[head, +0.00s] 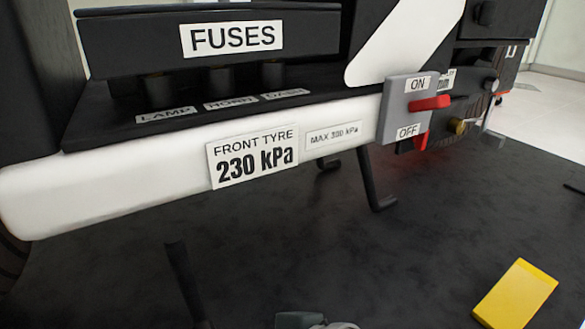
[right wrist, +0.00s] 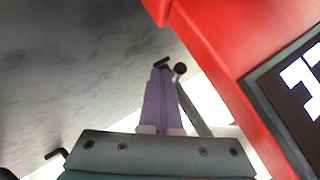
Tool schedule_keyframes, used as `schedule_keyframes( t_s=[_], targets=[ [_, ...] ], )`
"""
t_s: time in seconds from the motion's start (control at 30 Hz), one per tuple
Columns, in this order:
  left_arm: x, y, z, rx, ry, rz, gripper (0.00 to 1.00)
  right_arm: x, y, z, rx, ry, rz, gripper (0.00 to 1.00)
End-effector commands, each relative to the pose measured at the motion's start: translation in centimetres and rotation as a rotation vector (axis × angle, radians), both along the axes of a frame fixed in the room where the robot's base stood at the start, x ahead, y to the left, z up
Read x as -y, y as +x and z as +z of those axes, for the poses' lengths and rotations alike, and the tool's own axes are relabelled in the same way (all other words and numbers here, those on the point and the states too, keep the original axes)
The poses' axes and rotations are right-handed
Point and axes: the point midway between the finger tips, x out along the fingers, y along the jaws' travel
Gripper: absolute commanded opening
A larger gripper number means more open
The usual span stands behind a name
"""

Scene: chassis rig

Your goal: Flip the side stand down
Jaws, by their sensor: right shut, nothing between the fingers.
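A black leg with a bent foot (head: 374,182) hangs below the white rail in the head view and looks like the side stand. A second dark bar (head: 187,284) stands at the lower left; I cannot tell whether it belongs to the stand. In the right wrist view my right gripper (right wrist: 160,72) has its purple fingers shut together and empty. Dark rod ends (right wrist: 180,68) show right by the fingertips; I cannot tell whether they touch. My left gripper is not in view.
The white rail (head: 110,187) crosses the head view, with a fuse box (head: 225,38) above it and a red switch (head: 429,103) on its right. A yellow block (head: 515,294) lies on the dark floor. A red panel (right wrist: 215,45) is close beside the fingers.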

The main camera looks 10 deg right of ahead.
Motion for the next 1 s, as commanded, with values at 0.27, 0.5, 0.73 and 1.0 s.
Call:
schedule_keyframes(
  t_s=[0.27, 0.5, 0.73, 1.0],
  targets=[
    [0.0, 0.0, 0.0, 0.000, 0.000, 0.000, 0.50, 0.0, 0.0, 0.0, 0.001, 0.000, 0.001, 0.00],
    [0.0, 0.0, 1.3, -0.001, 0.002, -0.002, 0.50, 0.9, -0.6, 1.1, 0.000, -0.004, 0.000, 0.00],
    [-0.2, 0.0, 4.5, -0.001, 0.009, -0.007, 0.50, 3.8, -2.8, 3.9, -0.001, -0.005, 0.000, 0.00],
    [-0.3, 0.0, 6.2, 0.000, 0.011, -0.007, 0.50, 6.2, -4.7, 5.7, 0.000, -0.002, 0.001, 0.00]
  ],
)
